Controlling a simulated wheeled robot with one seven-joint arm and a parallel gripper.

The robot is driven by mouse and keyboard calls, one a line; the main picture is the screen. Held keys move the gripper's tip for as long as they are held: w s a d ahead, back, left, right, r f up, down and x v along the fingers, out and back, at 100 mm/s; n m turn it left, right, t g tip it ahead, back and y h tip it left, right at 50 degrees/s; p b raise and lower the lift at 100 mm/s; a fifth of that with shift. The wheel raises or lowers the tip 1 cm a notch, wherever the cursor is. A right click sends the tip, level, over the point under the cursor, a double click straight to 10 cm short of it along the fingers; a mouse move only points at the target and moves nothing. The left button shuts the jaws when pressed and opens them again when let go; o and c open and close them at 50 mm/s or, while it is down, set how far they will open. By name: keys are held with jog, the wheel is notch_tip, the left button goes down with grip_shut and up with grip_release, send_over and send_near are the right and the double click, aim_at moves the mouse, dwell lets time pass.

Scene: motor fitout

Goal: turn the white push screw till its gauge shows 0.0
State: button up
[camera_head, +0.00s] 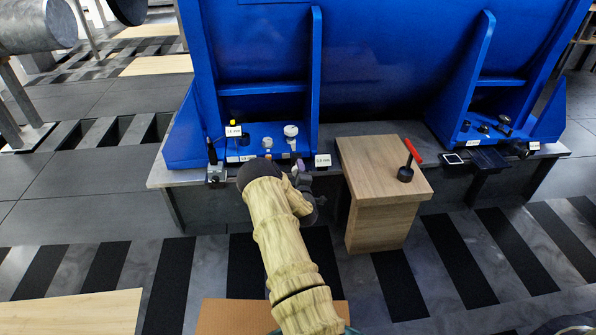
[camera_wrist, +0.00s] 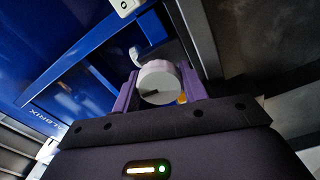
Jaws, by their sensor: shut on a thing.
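The white push screw's round head (camera_wrist: 158,84), with a dark mark on its face, sits between the two purple fingers of my gripper (camera_wrist: 160,88) in the wrist view. My gripper is shut on it. In the head view my gripper (camera_head: 298,172) is at the front edge of the bench, below the blue frame's left foot, and my arm hides the screw head there. A white gauge label (camera_head: 322,160) stands just right of my gripper; its digits are too small to read surely. Another label (camera_head: 233,131), seeming to read 1.0 mm, is farther left.
A white-capped bolt (camera_head: 291,131) stands on the blue foot behind my gripper. The blue motor frame (camera_head: 380,60) rises behind. At right, a wooden block (camera_head: 365,165) carries a red-handled tool (camera_head: 409,160). A dark fitting (camera_head: 214,164) sits at the bench's left end.

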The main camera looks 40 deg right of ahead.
jog(key=shift+f+n, duration=0.1)
jog(key=shift+n, duration=0.4)
jog(key=o, duration=1)
jog(key=shift+s+a, duration=0.1)
jog(key=p+v, duration=0.6)
jog(key=v, duration=1.1)
jog(key=shift+s+p, duration=0.15)
jog(key=shift+p, duration=0.2)
